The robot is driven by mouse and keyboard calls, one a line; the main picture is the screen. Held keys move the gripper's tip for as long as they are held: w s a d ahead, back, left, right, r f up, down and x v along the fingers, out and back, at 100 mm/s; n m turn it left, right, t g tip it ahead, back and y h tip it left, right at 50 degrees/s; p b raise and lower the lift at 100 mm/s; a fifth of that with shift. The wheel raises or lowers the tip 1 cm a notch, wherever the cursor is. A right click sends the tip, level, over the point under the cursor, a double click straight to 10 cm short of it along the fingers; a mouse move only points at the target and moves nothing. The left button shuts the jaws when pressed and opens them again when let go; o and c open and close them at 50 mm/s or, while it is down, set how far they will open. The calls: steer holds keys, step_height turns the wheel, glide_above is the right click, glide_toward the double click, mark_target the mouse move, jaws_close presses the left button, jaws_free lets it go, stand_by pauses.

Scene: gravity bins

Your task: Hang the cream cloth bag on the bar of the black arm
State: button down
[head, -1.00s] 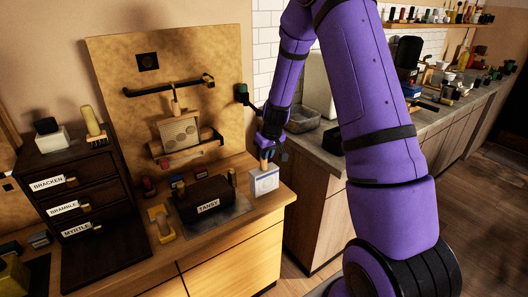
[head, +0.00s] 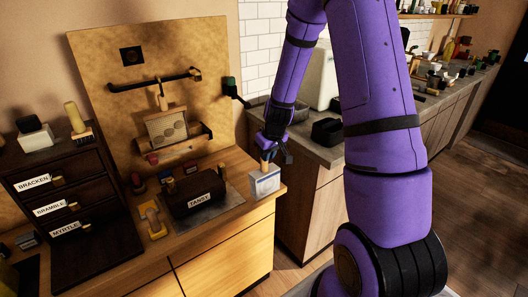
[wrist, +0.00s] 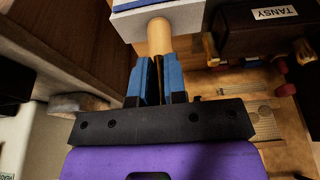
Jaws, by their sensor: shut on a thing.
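My gripper (head: 268,156) points down at the right end of the wooden counter, shut on the wooden peg handle of a pale, boxy thing (head: 265,183) with a blue-grey panel. In the wrist view the blue finger pads (wrist: 157,78) flank this handle (wrist: 159,38). I cannot tell whether the pale thing is the cloth bag, or whether it touches the counter. A long black bar (head: 150,84) is fixed on the upright tan board. Below it, a cream dotted square piece (head: 167,128) with a wooden handle is at a lower dark rail; its support is unclear.
A dark TANSY box (head: 192,192) sits left of the held thing on a grey mat. Dark drawers (head: 65,195) labelled BRACKEN, BRAMBLE and MYRTLE stand at left. A dark green fixture (head: 232,88) sticks out at the board's right edge. A floor gap separates the counters.

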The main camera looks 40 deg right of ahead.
steer(key=s, duration=0.7)
steer(key=shift+s+r, duration=0.15)
steer(key=shift+r, duration=0.05)
stand_by(0.3)
steer(key=shift+d, duration=0.1)
stand_by(0.9)
